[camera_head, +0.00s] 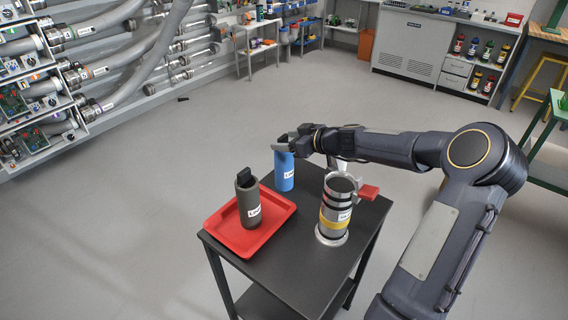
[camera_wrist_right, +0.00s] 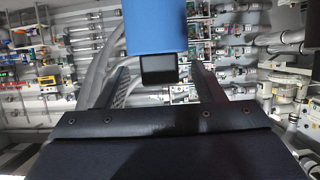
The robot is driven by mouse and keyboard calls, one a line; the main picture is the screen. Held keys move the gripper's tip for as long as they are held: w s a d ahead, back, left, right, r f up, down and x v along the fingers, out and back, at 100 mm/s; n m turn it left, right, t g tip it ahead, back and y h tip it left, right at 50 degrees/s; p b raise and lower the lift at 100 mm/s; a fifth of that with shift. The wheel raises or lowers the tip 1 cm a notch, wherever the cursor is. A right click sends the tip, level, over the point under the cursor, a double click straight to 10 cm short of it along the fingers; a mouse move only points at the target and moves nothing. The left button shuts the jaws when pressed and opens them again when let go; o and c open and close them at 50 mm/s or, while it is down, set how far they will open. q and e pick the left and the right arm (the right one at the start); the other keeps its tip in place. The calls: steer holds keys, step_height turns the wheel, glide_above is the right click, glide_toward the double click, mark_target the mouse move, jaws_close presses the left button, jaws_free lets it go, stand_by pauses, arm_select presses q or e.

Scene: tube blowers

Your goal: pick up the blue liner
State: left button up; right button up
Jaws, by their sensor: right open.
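The blue liner (camera_head: 284,174), a blue cylinder with a white label, stands upright at the back of the dark table. My right gripper (camera_head: 282,148) is at the liner's top end in the head view, and its open fingers partly hide that top. In the right wrist view, the blue liner (camera_wrist_right: 156,28) is at the upper middle, with its dark end piece (camera_wrist_right: 159,69) between the two fingers of the right gripper (camera_wrist_right: 160,80). Gaps show on both sides of that piece. My left gripper is out of view.
A red tray (camera_head: 282,207) holds a grey-green cylinder (camera_head: 248,205) with a dark top, left of the liner. A metal canister (camera_head: 334,212) with a yellow band and red-handled latch stands at right. The dark table (camera_head: 285,262) has bare room at its front.

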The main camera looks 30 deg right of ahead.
jaws_close()
stand_by(0.4)
steer(key=shift+r, duration=0.15)
